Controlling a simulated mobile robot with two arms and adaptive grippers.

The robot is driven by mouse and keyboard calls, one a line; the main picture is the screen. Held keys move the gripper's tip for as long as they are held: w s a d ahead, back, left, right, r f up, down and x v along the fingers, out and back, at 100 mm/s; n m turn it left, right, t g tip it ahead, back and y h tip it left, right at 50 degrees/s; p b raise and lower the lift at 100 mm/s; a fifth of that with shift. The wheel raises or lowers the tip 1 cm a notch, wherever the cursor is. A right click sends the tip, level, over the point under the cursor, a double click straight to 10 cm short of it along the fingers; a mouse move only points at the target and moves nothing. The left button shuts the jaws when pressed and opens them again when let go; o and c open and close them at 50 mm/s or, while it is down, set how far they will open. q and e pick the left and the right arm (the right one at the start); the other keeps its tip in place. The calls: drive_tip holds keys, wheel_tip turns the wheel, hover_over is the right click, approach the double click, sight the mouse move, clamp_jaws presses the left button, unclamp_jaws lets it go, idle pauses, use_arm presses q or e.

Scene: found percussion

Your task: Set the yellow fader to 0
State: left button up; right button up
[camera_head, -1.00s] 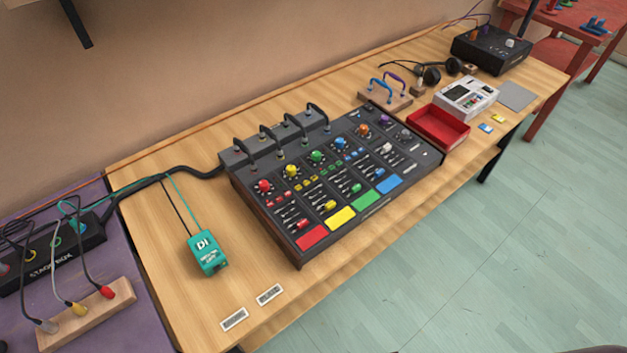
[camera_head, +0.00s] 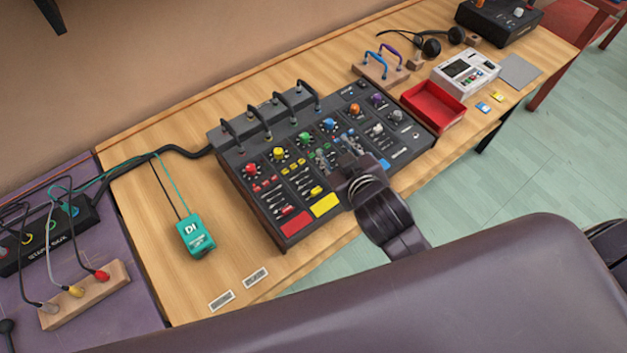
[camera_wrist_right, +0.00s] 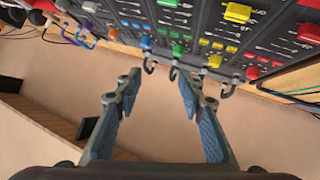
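The black mixer (camera_head: 268,202) lies on the wooden table with coloured knobs, faders and pads. The yellow fader (camera_head: 316,191) sits at the near end of its slot, just above the yellow pad (camera_head: 326,206). It also shows at the top of the right wrist view (camera_wrist_right: 237,12), beside the red fader (camera_wrist_right: 309,33). My right gripper (camera_head: 328,158) is over the mixer, right of the yellow fader and apart from it, hiding part of the green and blue channels. In the wrist view its fingers (camera_wrist_right: 160,88) are spread with nothing between them. My left gripper is not in view.
Cable plugs and a black box (camera_head: 230,132) line the mixer's back edge. A red tray (camera_head: 433,106) stands to its right, a teal DI box (camera_head: 197,236) to its left. The table in front of the DI box is mostly clear. My arm covers the lower right.

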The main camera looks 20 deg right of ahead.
drive_tip(key=w+a+r+n+t+y, duration=0.3)
drive_tip(key=w+a+r+t, duration=0.15)
drive_tip(key=r, duration=0.55)
drive_tip(key=w+a+r+n+t+y, duration=0.35)
drive_tip(key=a+r, duration=0.25)
drive_tip(key=r, duration=0.4)
drive_tip(key=s+a+r+n+g+y, duration=0.2)
drive_tip(key=s+a+r+n+y, duration=0.3)
drive_tip(key=a+r+n+y, duration=0.35)
drive_tip(key=s+a+f+n+g+y, duration=0.4)
drive_tip(key=s+a+n+g+y, duration=0.2)
drive_tip(key=s+a+n+g, duration=0.65)
drive_tip(key=n+g+h, duration=0.6)
drive_tip(key=n+h, duration=0.3)
drive_tip(key=h, duration=1.1)
hover_over(316, 190)
drive_tip(key=shift+t, duration=0.25)
wheel_tip(316, 190, down, 25)
drive_tip(key=shift+a+f, duration=0.1)
drive_tip(key=shift+a, duration=0.05)
drive_tip(key=shift+d+f+h+p, duration=0.2)
drive_tip(key=shift+d+h+p, duration=0.1)
drive_tip(key=shift+p, duration=0.05)
wheel_tip(316, 190, down, 7)
drive_tip(key=shift+a+f+p, duration=0.15)
drive_tip(key=shift+p, duration=0.9)
